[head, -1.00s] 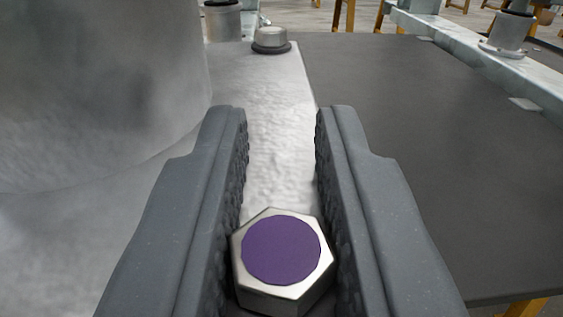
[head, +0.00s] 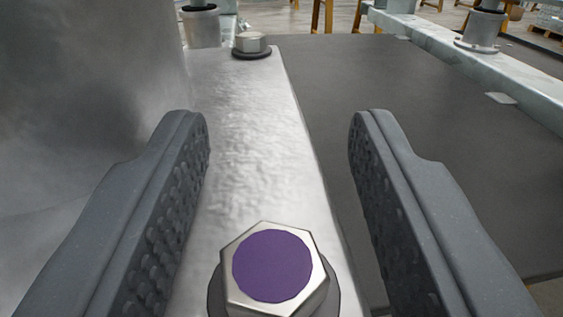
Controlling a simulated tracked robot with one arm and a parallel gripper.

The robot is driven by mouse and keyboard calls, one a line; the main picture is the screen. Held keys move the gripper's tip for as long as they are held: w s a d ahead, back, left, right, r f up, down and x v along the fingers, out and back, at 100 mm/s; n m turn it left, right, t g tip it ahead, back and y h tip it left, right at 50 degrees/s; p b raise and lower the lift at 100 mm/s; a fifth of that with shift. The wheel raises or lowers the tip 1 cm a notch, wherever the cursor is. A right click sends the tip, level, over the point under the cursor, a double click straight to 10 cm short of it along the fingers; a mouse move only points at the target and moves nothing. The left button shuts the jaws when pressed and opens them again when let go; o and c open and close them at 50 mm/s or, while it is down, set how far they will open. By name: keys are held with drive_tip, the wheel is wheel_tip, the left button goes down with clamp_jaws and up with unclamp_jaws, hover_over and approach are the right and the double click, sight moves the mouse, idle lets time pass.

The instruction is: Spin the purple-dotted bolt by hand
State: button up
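The purple-dotted bolt (head: 273,266) is a silver hex head with a round purple dot on top. It sits on a dark washer at the bottom middle of the head view, on a pale metal plate (head: 250,150). My gripper (head: 280,120) is open, with one dark, textured finger on each side of the bolt. There is a clear gap between the bolt and both fingers, and the bolt lies nearer the left finger in the picture. The bolt's lower edge is cut off by the frame.
A second hex bolt (head: 251,42) without a purple dot stands at the plate's far end. A large curved metal body (head: 80,90) rises on the left. A dark flat surface (head: 340,75) lies right of the plate, with a pale metal beam (head: 440,50) beyond it.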

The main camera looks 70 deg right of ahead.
drive_tip(key=v, duration=1.3)
drive_tip(key=shift+a+p, duration=0.35)
drive_tip(key=shift+p, duration=0.05)
drive_tip(key=shift+s, duration=0.1)
